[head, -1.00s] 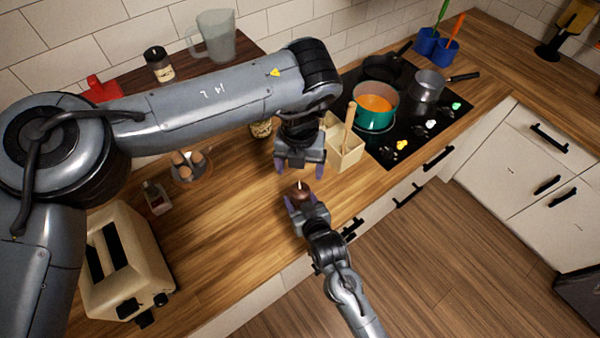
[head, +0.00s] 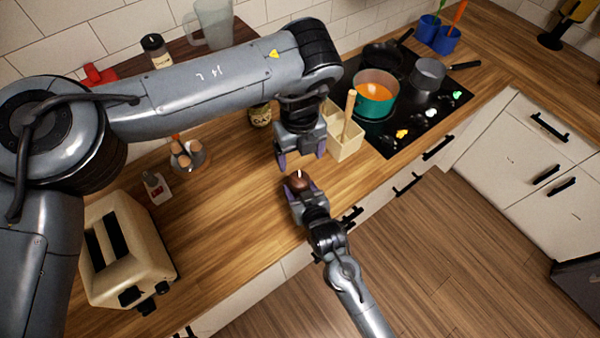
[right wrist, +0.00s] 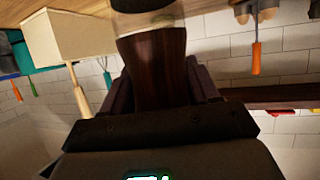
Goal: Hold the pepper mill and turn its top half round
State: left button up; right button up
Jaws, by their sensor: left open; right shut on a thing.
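The pepper mill (head: 297,181) is dark brown wood with a small pale tip and stands out over the front of the counter. My right gripper (head: 303,190) is shut on it from the front. In the right wrist view the mill's dark wooden body (right wrist: 157,62) sits between the two fingers, and a dark round part with a pale band shows at the top edge. My left gripper (head: 301,157) points down, open and empty, just above and behind the mill, apart from it in the picture. The mill's lower part is hidden by my right gripper in the head view.
A cream utensil box (head: 344,143) with a wooden handle stands right of my left gripper. A green pot (head: 375,97) of orange soup is on the hob. A jar (head: 260,116), an egg rack (head: 187,153) and a toaster (head: 126,250) stand to the left.

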aim_at(300, 178)
jog(key=shift+r, duration=0.1)
pick_arm(q)
notch_tip(300, 178, down, 10)
jog(key=n, duration=0.3)
jog(key=shift+w+f+n, duration=0.15)
jog(key=shift+f+n, duration=0.05)
jog(key=shift+n, duration=0.2)
dwell(0.3)
jog(key=c, duration=1)
jog(key=shift+c, duration=0.2)
jog(key=shift+m, duration=0.4)
jog(key=m, duration=0.4)
jog(key=shift+m, duration=2.1)
